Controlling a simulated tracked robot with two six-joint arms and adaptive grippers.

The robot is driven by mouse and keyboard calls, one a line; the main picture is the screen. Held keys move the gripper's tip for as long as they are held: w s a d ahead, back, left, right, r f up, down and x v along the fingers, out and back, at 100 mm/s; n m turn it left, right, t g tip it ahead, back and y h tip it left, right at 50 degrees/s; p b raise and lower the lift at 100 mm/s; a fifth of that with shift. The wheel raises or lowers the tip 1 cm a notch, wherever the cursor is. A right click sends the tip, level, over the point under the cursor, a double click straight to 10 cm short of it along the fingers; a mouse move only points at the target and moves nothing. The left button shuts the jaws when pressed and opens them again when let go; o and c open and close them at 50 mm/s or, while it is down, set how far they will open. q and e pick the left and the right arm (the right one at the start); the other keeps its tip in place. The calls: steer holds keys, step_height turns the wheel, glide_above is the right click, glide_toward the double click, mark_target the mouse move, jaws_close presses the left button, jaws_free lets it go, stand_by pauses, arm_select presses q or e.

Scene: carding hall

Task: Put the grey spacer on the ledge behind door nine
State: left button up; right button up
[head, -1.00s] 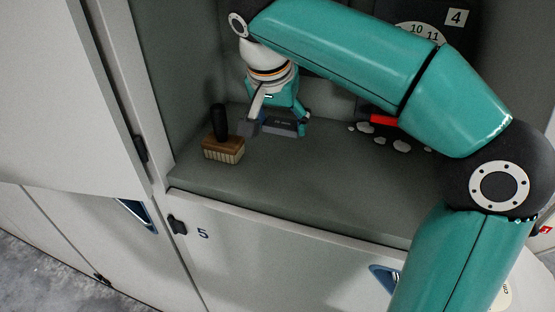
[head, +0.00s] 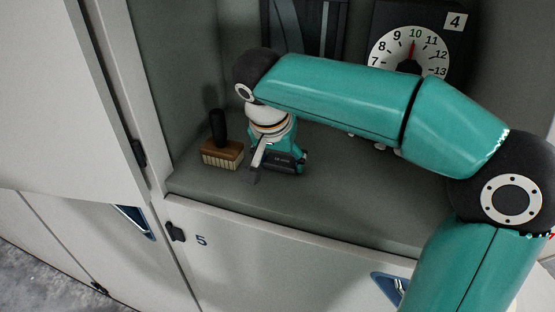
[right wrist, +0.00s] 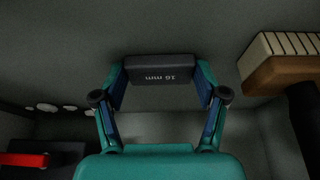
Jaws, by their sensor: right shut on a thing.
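The grey spacer is a small dark grey block, marked "16 mm" in the right wrist view (right wrist: 160,69). In the head view the spacer (head: 286,161) is partly hidden by my gripper. My right gripper (head: 278,168) is shut on it, with a finger at each end, low over the grey ledge (head: 330,185) of an open compartment. I cannot tell whether the spacer touches the ledge. A door marked 5 (head: 240,255) is below this ledge. No number nine door label shows. My left gripper is not in view.
A wooden brush (head: 222,152) with a black handle stands just left of my gripper. A dial (head: 410,52) on a panel marked 4 is at the back. An open door (head: 60,90) borders the left. A red-handled thing (right wrist: 25,160) and white flakes (right wrist: 48,107) lie in the compartment.

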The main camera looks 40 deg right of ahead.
steer(key=o, duration=1.1)
steer(key=shift+o, duration=0.2)
steer(key=shift+r+p, duration=0.2)
steer(key=shift+p, duration=0.15)
steer(key=v, duration=1.1)
steer(key=shift+a+r, duration=0.2)
steer(key=shift+r, duration=0.15)
